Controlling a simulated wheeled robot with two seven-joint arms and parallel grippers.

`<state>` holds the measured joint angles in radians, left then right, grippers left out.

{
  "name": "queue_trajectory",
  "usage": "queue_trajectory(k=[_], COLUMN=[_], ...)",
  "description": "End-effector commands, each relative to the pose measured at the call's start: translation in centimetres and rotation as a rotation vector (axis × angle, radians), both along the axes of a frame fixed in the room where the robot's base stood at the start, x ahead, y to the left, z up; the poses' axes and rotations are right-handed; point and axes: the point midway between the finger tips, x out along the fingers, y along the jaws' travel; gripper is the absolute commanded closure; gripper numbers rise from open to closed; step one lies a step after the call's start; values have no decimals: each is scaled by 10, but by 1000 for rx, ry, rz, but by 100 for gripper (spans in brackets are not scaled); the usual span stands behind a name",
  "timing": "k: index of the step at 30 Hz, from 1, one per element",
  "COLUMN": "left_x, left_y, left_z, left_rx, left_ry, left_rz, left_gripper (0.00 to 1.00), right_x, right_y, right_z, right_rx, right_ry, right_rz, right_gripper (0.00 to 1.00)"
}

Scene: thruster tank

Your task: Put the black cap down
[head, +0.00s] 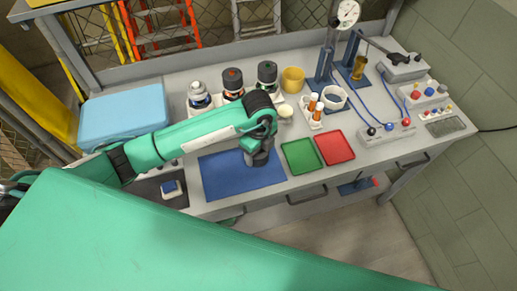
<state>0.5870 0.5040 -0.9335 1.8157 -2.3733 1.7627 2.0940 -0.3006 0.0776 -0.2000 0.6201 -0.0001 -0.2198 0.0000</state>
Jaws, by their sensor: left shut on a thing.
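My left gripper (259,157) points down over the right part of the blue mat (228,180). It is shut on the black cap, which is hard to tell apart from the dark fingers. I cannot tell whether the cap touches the mat. Behind the arm stand three jars in a row: a left one with a pale, silvery top (199,95), a middle one with a dark top and red mark (232,82), and a right one with a dark top and green mark (267,75). My right gripper is out of view.
A green tray (301,157) and a red tray (335,147) lie right of the mat. A yellow cup (292,79), a white rack with orange-topped vials (312,111) and a gauge stand (347,14) are behind. A light-blue case (123,115) is at left. Most of the mat is bare.

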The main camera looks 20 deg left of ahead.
Motion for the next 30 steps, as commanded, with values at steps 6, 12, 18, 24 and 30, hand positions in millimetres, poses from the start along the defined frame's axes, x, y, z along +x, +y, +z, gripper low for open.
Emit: queue_trajectory(k=[6, 12, 18, 24, 30], left_x=[0, 0, 0, 0, 0], left_y=[0, 0, 0, 0, 0], left_z=[-6, -12, -12, -12, -8], left_rx=[0, 0, 0, 0, 0], left_ry=[0, 0, 0, 0, 0], left_rz=[0, 1, 1, 1, 1], left_gripper=[56, 56, 24, 14, 14], right_x=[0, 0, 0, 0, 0], right_y=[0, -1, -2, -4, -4], right_z=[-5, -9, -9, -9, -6], right_rx=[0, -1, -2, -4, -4], right_ry=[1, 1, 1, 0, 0], right_rz=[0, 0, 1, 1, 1], right_gripper=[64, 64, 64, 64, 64])
